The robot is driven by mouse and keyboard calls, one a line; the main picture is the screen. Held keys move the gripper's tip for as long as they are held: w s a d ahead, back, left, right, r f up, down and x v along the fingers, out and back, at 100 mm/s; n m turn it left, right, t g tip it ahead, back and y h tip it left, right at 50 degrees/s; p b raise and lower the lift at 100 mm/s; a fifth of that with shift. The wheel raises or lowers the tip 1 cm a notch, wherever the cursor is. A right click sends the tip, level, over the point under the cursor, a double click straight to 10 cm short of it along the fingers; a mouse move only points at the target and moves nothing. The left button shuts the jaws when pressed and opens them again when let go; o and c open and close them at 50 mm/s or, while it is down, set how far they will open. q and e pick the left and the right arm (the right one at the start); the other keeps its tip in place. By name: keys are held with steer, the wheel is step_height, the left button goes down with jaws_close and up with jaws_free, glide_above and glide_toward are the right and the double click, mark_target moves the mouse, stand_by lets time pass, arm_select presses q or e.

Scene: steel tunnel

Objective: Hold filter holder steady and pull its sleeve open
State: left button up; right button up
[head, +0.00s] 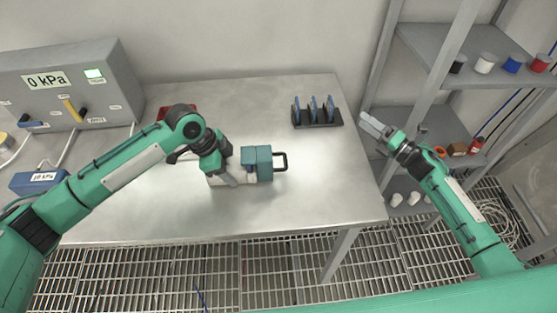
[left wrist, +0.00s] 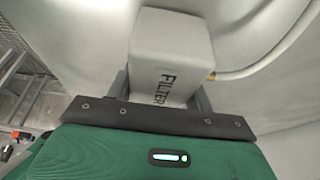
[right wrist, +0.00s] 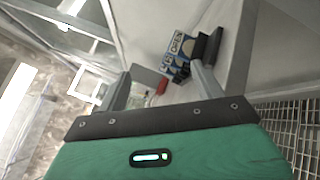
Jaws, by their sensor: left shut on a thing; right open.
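The filter holder (head: 247,177) lies on the steel table, with a pale body and a teal sleeve (head: 263,164) at its right end. A black loop handle (head: 282,161) sticks out to the right of the sleeve. My left gripper (head: 224,178) is shut on the pale body, left of the sleeve. In the left wrist view the holder's pale body, lettered FILTER (left wrist: 170,60), sits between the fingers. My right gripper (head: 372,124) is open and empty by the table's right edge, well apart from the handle. In the right wrist view its fingers (right wrist: 160,85) are spread.
A black rack (head: 317,117) with blue plates stands at the table's back right. A grey pressure box (head: 70,85) reading 0 kPa stands at the left. A red tray (head: 165,112) is partly hidden behind my left arm. Shelves (head: 440,60) stand at the right. The table's right front is clear.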

steer(key=s+a+r+n+g+y, duration=0.2)
steer(key=a+n+g+y, duration=0.15)
steer(key=a+n, duration=0.25)
steer(key=s+a+r+n+g+y, duration=0.1)
steer(key=a+r+n+g+y, duration=0.1)
steer(key=a+n+g, duration=0.25)
steer(key=n+g, duration=0.7)
steer(key=n, duration=0.4)
glide_toward(266, 163)
step_height(266, 163, up, 4)
steer(key=w, duration=0.3)
steer(key=shift+h, duration=0.35)
steer(key=f, duration=0.7)
steer(key=shift+d+f, duration=0.15)
steer(key=shift+d, duration=0.2)
steer(key=a, duration=0.7)
steer(key=shift+a, duration=0.2)
steer(key=shift+c, duration=0.2)
